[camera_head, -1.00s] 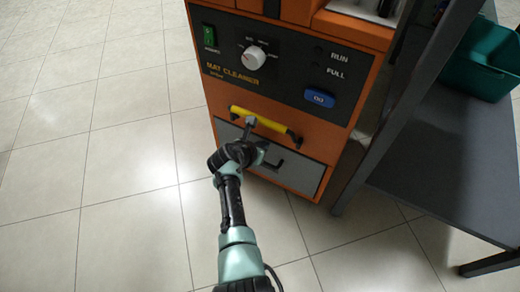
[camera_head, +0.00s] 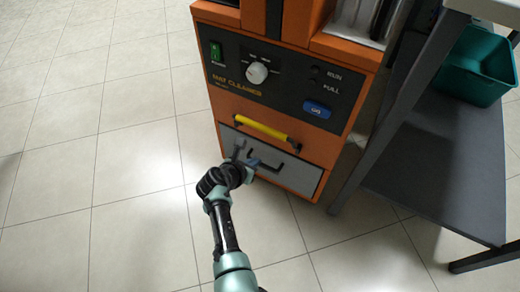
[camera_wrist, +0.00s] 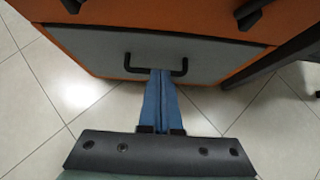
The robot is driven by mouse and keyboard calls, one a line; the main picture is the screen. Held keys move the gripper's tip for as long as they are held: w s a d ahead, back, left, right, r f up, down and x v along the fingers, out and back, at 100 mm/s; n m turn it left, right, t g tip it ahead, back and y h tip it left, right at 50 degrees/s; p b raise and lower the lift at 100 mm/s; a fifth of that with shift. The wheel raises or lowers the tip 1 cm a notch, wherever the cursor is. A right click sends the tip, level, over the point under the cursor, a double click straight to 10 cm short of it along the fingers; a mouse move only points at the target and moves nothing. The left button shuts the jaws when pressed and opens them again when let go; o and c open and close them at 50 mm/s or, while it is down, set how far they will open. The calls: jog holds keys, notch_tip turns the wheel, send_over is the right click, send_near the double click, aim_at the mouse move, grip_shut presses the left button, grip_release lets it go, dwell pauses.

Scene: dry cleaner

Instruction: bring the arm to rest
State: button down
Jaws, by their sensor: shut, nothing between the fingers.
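My gripper (camera_wrist: 159,74) is shut and empty, its blue fingers pressed together in the wrist view. In that view its tips lie over the lower edge of the black drawer handle (camera_wrist: 183,66); whether they touch it I cannot tell. In the head view my gripper (camera_head: 248,158) is in front of the grey drawer (camera_head: 307,176) of the orange mat cleaner (camera_head: 285,133). My arm reaches up from the bottom of the picture and hides part of the drawer's left side.
A yellow bar handle (camera_head: 267,132) sits above the drawer. A grey metal shelf (camera_head: 437,178) with a teal bin (camera_head: 473,65) stands close at the right. The tiled floor (camera_head: 90,160) is clear on the left.

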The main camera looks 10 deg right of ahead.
jog(key=p+v, duration=0.4)
jog(key=v, duration=0.2)
jog(key=shift+s+a, duration=0.15)
